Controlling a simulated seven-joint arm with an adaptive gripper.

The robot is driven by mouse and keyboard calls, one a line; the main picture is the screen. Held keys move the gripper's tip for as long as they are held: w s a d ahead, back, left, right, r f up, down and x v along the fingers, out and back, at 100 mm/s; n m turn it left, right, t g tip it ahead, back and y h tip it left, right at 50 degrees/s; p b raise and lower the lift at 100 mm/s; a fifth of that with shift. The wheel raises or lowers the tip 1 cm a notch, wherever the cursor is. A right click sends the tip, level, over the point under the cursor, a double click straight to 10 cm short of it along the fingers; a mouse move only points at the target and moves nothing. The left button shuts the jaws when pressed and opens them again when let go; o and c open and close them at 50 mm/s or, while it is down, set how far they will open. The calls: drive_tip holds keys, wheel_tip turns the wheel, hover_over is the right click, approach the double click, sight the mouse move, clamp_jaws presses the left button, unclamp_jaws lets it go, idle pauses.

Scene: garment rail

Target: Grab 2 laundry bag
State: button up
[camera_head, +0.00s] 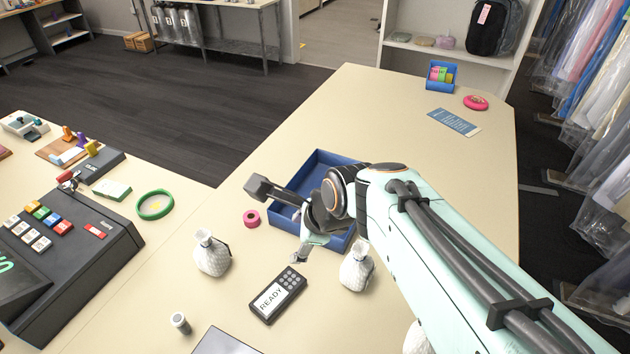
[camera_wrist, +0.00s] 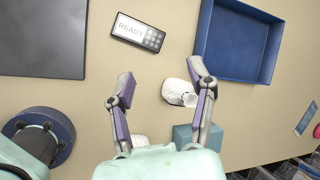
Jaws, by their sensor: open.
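Three white laundry bags with tied necks show in the head view: one left of the handheld device (camera_head: 212,256), one right of it (camera_head: 356,270), and one mostly hidden behind my arm at the bottom (camera_head: 415,340). My gripper (camera_head: 318,246) is open and empty above the counter, by the tray's near side. In the wrist view, my gripper's fingers (camera_wrist: 158,70) are spread wide. The right-hand bag (camera_wrist: 175,92) lies below them, beside and partly behind the right finger. Another white bag (camera_wrist: 139,140) shows partly between the finger bases.
An open blue tray (camera_head: 312,163) stands behind the gripper. The READY device (camera_head: 278,294), a pink tape ring (camera_head: 251,218) and a small cylinder (camera_head: 180,323) lie near. A dark register (camera_head: 75,270) is at left. The far counter is mostly clear. Bagged garments (camera_head: 600,90) hang at right.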

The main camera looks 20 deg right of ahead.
drive_tip(key=w+d+f+m, duration=0.3)
drive_tip(key=w+d+m, duration=0.1)
drive_tip(key=d+m, duration=0.1)
drive_tip(key=m+g, duration=0.1)
drive_tip(key=m, duration=0.3)
approach(360, 256)
drive_tip(key=x, duration=0.3)
drive_tip(key=d+x, duration=0.1)
drive_tip(key=x, duration=0.1)
drive_tip(key=shift+w+a+f, duration=0.1)
drive_tip(key=shift+w+f, duration=0.1)
drive_tip(key=shift+w, duration=0.1)
drive_tip(key=x, duration=0.4)
drive_tip(key=shift+w+a+f, duration=0.1)
drive_tip(key=shift+f, duration=0.3)
drive_tip(key=shift+w+a+f, duration=0.1)
drive_tip(key=shift+w+f, duration=0.15)
drive_tip(key=shift+f, duration=0.4)
drive_tip(key=shift+c, duration=0.3)
clamp_jaws()
